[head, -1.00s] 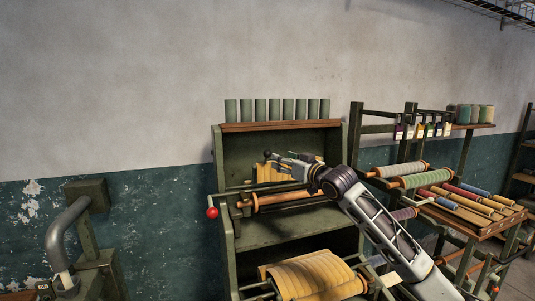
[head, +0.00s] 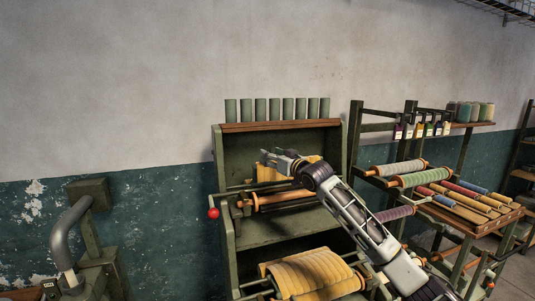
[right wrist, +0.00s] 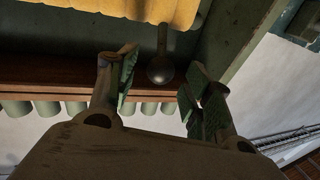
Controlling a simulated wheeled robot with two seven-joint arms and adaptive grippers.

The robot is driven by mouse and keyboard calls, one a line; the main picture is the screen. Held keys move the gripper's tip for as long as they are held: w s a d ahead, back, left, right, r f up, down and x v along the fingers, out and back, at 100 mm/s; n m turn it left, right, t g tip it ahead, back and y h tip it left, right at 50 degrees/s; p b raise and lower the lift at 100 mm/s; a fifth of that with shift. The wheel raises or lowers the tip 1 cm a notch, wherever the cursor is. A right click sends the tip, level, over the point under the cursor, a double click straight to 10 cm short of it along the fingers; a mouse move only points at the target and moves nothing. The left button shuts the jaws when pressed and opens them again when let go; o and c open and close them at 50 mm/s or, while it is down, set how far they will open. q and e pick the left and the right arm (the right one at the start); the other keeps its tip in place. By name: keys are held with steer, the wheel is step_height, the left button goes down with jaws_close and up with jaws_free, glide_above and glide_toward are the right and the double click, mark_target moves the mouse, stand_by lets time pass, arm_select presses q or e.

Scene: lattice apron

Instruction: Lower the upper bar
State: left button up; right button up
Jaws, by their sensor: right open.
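The green machine frame (head: 227,165) holds a yellow slatted apron, its upper part (head: 272,174) partly hidden behind my arm. A copper-brown roller (head: 285,197) lies across below it; I cannot tell which rod is the upper bar. My right gripper (head: 267,158) is at the upper part of the machine. In the right wrist view, my right gripper (right wrist: 160,88) is open and empty. A dark ball knob (right wrist: 160,70) on a short stem is between and just beyond the fingertips, apart from both. My left gripper is out of view.
A red-knobbed lever (head: 213,213) is at the machine's left side. The lower apron (head: 305,273) bulges forward below. Several green cylinders stand on the top shelf (head: 280,126). A rack of rollers (head: 415,179) stands close on the right.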

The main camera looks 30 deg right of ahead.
steer(key=shift+w+a+p, duration=0.1)
steer(key=shift+w+p, duration=0.4)
steer(key=shift+w, duration=1.15)
jaws_close()
